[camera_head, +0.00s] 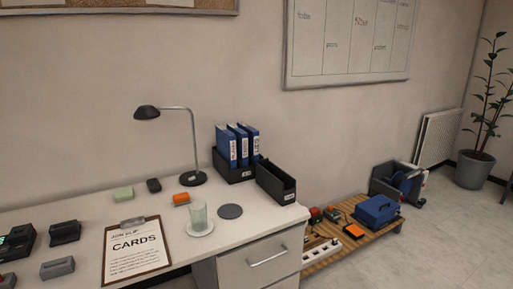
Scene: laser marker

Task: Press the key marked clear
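No key marked clear can be made out in the head view. A dark device (18,238) with a small green glow is at the far left of the desk, cut off by the picture's edge. Any keys or lettering on it are too small to read. Neither of my grippers is in view.
The white desk (90,213) carries a clipboard (135,262) reading CARDS, a grey block (57,268), a black holder (65,232), a glass (198,215), a lamp (193,178) and blue binders (239,146). A low wooden platform (345,250) with tools stands right.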

